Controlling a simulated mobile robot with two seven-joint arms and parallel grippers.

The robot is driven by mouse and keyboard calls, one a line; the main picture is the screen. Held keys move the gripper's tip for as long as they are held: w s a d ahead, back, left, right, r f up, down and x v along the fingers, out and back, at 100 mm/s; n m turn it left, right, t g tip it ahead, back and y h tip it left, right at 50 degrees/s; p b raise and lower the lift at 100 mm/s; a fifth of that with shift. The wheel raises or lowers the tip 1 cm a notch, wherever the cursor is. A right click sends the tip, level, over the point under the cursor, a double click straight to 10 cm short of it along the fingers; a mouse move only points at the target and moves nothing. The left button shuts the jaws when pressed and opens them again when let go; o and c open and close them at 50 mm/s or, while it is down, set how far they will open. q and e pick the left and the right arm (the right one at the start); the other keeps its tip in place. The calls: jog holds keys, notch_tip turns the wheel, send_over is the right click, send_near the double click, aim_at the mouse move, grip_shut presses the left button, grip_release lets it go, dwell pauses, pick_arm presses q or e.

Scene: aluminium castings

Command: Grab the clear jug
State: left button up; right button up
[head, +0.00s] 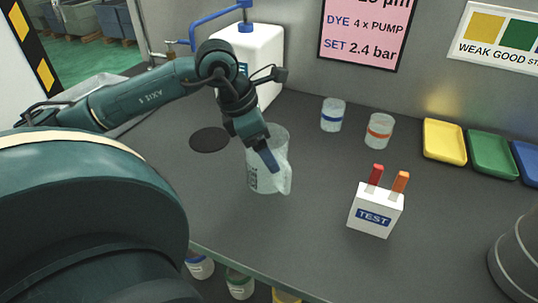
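The clear jug (264,180) stands upright on the dark bench, left of the middle, with its handle (285,178) towards the lower right and dark markings on its left side. My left gripper (268,158) reaches down over the jug from the upper left. One blue-tipped finger shows, overlapping the jug's upper part. I cannot tell whether it is inside the jug, in front of it or touching it. The other finger is hidden, so its opening is unclear. My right gripper is not in view.
A white TEST box (374,214) with red and orange strips stands right of the jug. Two small lidless-looking containers (332,115) (379,131) stand behind. Yellow (444,142), green and blue trays line the back right. A white canister (262,58) stands behind my arm.

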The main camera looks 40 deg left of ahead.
pick_arm(q)
jog(key=c, duration=0.6)
jog(key=shift+r, duration=0.1)
